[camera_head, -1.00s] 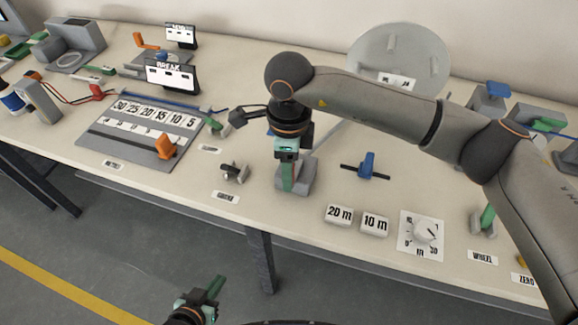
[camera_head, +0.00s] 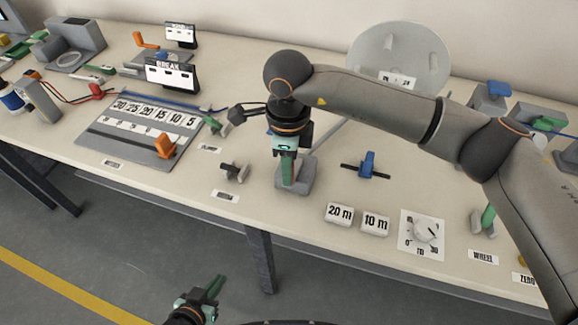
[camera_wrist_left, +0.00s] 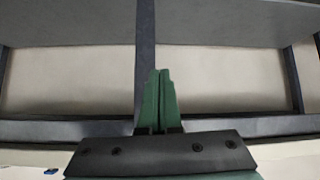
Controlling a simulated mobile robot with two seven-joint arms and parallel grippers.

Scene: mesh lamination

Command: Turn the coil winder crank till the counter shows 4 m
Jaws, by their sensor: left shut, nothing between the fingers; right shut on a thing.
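My right gripper (camera_head: 287,168) points down at a grey block-shaped stand (camera_head: 306,180) near the middle of the table. It is shut on a part there, likely the crank handle, which the fingers and wrist hide. A white dial (camera_head: 424,231) on a square card with small figures stands to the right; its reading is too small to tell. My left gripper (camera_head: 214,286) is shut and empty, low in front of the table. Its closed green fingers (camera_wrist_left: 158,100) also show in the left wrist view.
Blocks marked 20 m (camera_head: 339,214) and 10 m (camera_head: 375,224) stand right of the stand. A blue-handled part (camera_head: 367,164) lies behind them. A large grey disc (camera_head: 402,55) stands at the back. A numbered board (camera_head: 140,130) with an orange piece (camera_head: 166,146) is left.

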